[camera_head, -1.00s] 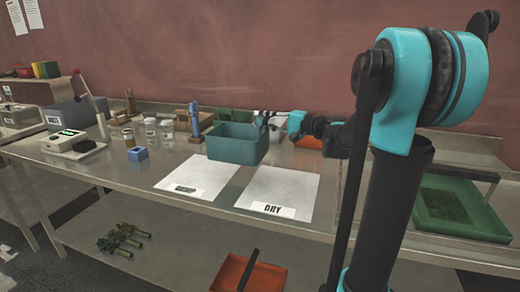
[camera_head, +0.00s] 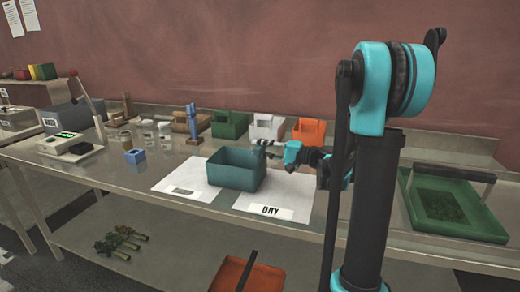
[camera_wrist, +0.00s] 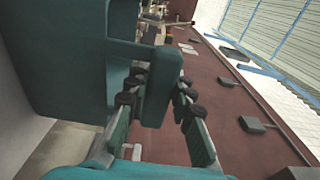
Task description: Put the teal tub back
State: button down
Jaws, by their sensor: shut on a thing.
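The teal tub (camera_head: 232,172) is upright over the two white sheets, covering their inner back parts. I cannot tell whether its base touches them or hangs just above. The tub's inside floor is hidden.
Green (camera_head: 229,125), white (camera_head: 267,127) and orange (camera_head: 309,131) bins stand in a row at the back. The white sheet marked DRY (camera_head: 285,195) lies at right.

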jog(key=c, duration=1.3)
grip_release()
jog(key=v, duration=1.2)
